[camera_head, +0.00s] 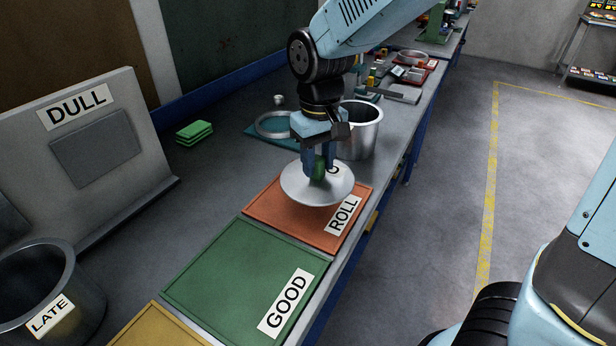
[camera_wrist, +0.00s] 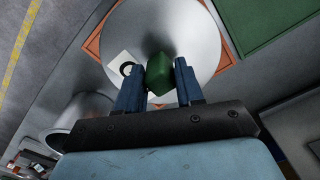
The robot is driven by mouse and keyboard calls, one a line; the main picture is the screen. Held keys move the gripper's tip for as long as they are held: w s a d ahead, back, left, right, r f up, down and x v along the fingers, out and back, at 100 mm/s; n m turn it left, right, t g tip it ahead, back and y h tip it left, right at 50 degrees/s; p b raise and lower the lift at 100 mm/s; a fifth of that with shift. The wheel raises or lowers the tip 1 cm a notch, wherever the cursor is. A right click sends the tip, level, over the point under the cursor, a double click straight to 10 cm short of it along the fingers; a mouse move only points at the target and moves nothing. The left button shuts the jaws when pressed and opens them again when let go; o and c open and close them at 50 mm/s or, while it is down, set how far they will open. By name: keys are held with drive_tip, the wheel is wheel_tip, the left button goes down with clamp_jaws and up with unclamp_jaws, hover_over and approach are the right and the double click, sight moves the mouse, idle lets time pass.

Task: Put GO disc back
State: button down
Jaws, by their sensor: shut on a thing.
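A pale grey round disc (camera_head: 300,188) with a green knob (camera_head: 318,172) hangs over the orange-red tray marked ROLL (camera_head: 280,219). My gripper (camera_head: 319,160) is shut on the green knob. In the wrist view the two blue fingers of my gripper (camera_wrist: 158,84) pinch the knob (camera_wrist: 160,70) from both sides, with the disc (camera_wrist: 195,38) beyond it. A white label on the disc shows a dark round letter; the rest of it is hidden by a finger. Whether the disc touches the tray I cannot tell.
A green tray marked GOOD (camera_head: 235,265) lies in front, and part of a yellow tray (camera_head: 160,330) shows. An open metal pot (camera_head: 362,135) stands close behind the gripper. A pot marked LATE (camera_head: 75,290) and a DULL panel (camera_head: 60,150) are left.

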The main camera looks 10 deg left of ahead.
drive_tip(key=w+f, duration=0.1)
drive_tip(key=w+a+f, duration=0.1)
drive_tip(key=f, duration=0.2)
drive_tip(key=shift+w+a, duration=0.35)
drive_tip(key=shift+w, duration=0.05)
drive_tip(key=shift+w+a+f, duration=0.1)
drive_tip(key=shift+f, duration=0.2)
wheel_tip(320, 180, down, 3)
drive_tip(key=shift+r, duration=0.2)
drive_tip(key=c, duration=0.7)
unclamp_jaws()
drive_tip(key=shift+r, duration=0.1)
wheel_tip(320, 180, up, 12)
drive_tip(key=shift+f, duration=0.1)
